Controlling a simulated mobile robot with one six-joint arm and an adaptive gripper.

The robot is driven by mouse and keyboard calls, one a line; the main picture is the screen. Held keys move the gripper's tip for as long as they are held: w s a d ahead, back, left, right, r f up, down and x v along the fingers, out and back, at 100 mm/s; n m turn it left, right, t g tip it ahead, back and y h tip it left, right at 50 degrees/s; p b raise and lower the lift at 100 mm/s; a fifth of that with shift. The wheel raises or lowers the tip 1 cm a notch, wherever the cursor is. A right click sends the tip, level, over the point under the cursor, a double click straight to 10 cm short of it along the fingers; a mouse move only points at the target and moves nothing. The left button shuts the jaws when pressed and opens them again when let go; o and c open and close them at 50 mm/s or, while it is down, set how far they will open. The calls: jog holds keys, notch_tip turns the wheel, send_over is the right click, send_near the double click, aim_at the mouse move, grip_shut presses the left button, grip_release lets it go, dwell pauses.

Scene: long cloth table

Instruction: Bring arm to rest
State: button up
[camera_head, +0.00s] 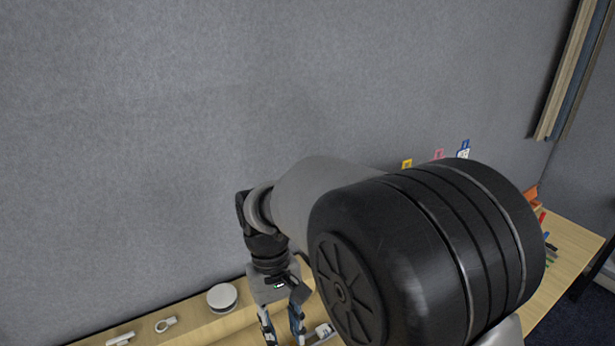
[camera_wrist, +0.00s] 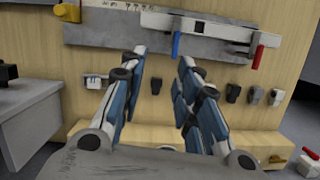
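My gripper (camera_head: 282,318) hangs fingers-down over the wooden table (camera_head: 195,332) at the bottom of the head view. Its two blue and grey fingers are apart with nothing between them. In the wrist view my gripper (camera_wrist: 161,60) also shows open and empty, with its fingers in front of a light wooden surface. My arm covers much of the right half of the head view and hides part of the table.
A white round item (camera_head: 222,297) and a small ring-shaped item (camera_head: 166,324) lie left of my gripper. The grey wall (camera_head: 130,150) rises close behind. In the wrist view, a metal strip (camera_wrist: 130,33) holds a red-handled tool (camera_wrist: 257,55); several dark knobs sit below.

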jog(key=s+d+r+m+t+y+b, duration=0.1)
jog(key=s+d+r+t, duration=0.15)
jog(key=d, duration=0.25)
jog(key=s+d+r+m+t+b, duration=0.1)
jog(key=s+d+r, duration=0.1)
jog(key=d+r, duration=0.3)
jog(key=s+d+f+m+t+b, duration=0.2)
jog(key=s+d+m+t+b, duration=0.1)
jog(key=s+d, duration=0.6)
jog(key=shift+s+f+t, duration=0.15)
jog(key=shift+s+t, duration=0.3)
jog(key=shift+s, duration=0.15)
jog(key=shift+d, duration=0.1)
